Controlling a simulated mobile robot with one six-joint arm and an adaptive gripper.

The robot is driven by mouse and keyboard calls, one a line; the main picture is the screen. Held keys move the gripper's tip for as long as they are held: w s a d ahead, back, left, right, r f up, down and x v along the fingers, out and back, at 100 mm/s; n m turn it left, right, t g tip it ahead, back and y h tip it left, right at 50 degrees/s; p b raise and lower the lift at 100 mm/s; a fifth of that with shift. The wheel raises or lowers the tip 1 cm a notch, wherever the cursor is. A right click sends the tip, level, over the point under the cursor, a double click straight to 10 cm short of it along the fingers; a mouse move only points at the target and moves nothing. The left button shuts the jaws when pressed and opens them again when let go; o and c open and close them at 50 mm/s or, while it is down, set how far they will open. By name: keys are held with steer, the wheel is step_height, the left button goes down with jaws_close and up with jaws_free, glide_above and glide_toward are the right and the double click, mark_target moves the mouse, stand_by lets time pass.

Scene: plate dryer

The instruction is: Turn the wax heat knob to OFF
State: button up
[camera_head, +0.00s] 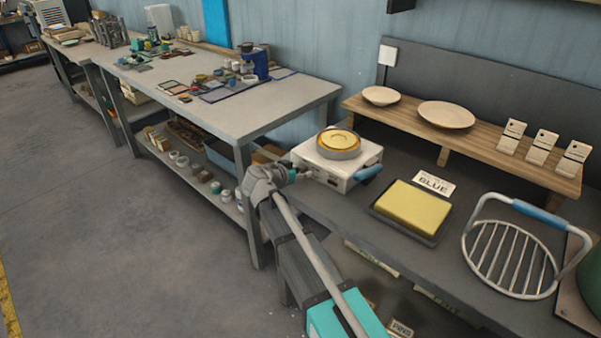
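The wax heater is a white box (364,157) on the dark bench, with a round pan of yellow wax (339,139) on top. A blue handle (369,173) sticks out at its right front corner. My gripper (297,173) is at the left end of the heater's front face, very near or touching it. The wax heat knob cannot be made out. It may be hidden behind my gripper. The fingers are too small and covered to show whether they are open or shut, or whether they hold anything.
Right of the heater are a yellow block in a dark tray (376,209), a "GLUE" card (434,184) and a round wire rack (511,259) with a blue grip. A wooden shelf (467,147) with two plates stands behind. Another workbench (284,100) is at left.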

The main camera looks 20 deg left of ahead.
stand_by(0.4)
steer(key=s+a+r+n+p, duration=0.1)
steer(key=s+a, duration=0.1)
steer(key=s, duration=0.1)
steer(key=s+a+r+h+p, duration=0.1)
steer(key=s+a+r, duration=0.1)
steer(key=s, duration=0.2)
steer(key=s+a+r+n+p, duration=0.1)
steer(key=s+a+p, duration=0.1)
steer(key=s, duration=0.2)
steer(key=shift+s+r+n+h, duration=0.2)
steer(key=shift+r+n+h, duration=0.1)
steer(key=shift+r+h, duration=0.1)
steer(key=shift+w, duration=0.1)
steer(key=b+x, duration=0.1)
steer(key=x, duration=0.3)
steer(key=b+x, duration=0.2)
steer(key=x, duration=0.3)
steer(key=b+x, duration=0.1)
steer(key=x, duration=0.3)
steer(key=shift+w+d+f+b, duration=0.2)
steer(key=shift+f+b, duration=0.1)
steer(key=shift+f, duration=0.1)
